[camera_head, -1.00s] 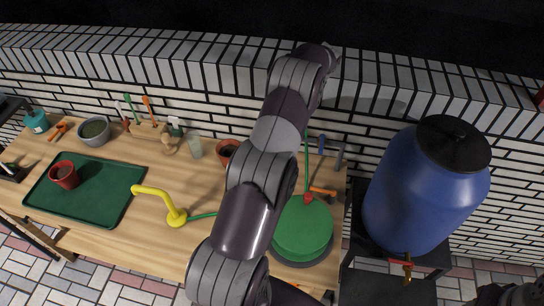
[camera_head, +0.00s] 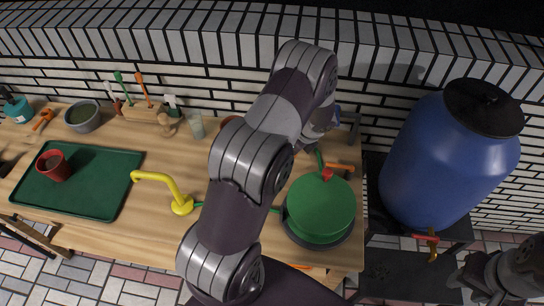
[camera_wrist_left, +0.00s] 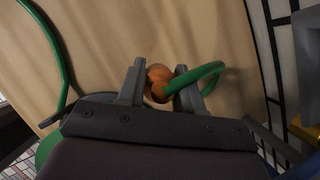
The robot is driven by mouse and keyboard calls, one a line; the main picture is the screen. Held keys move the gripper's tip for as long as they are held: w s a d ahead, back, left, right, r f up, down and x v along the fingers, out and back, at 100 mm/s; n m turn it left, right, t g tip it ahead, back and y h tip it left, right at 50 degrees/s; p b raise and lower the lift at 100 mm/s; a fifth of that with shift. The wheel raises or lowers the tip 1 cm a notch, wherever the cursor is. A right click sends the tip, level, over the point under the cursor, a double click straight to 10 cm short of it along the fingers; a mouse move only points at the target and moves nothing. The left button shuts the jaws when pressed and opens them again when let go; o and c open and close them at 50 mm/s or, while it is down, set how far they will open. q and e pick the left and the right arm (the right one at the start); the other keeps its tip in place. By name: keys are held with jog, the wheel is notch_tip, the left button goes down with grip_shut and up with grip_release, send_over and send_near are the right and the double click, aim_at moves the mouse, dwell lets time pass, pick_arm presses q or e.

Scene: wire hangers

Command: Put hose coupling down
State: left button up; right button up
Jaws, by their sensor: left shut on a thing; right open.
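The hose coupling (camera_wrist_left: 158,77) is a small orange-brown piece on the end of the green hose (camera_wrist_left: 203,75) in the left wrist view. My left gripper (camera_wrist_left: 160,88) is shut on it, above the wooden bench. Whether the coupling touches the bench cannot be told. In the head view my left arm reaches over the bench toward the wall, and the arm hides the coupling. The green hose reel (camera_head: 320,210) with a red knob sits at the bench's right end. My right gripper (camera_head: 462,281) is open and empty at the lower right.
A glass (camera_head: 196,125) and a wooden tool holder (camera_head: 150,115) stand at the back. A blue barrel (camera_head: 445,160) stands right of the bench.

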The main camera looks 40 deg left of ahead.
pick_arm(q)
jog(key=a+f, duration=0.1)
jog(key=a, duration=0.1)
jog(key=s+a+f, duration=0.1)
jog(key=a, duration=0.1)
jog(key=a+f, duration=0.1)
jog(key=a, duration=0.1)
jog(key=shift+s+f, duration=0.3)
jog(key=shift+s, duration=0.05)
jog(key=shift+a+f+p, duration=0.2)
jog(key=shift+f+p, duration=0.1)
notch_tip(320, 180, down, 3)
jog(key=shift+s+d+r, duration=0.1)
jog(key=shift+d, duration=0.05)
jog(key=shift+f, duration=0.45)
jog(key=shift+f, duration=0.2)
jog(key=o, duration=1.1)
jog(key=shift+r, duration=0.1)
jog(key=shift+c, duration=0.2)
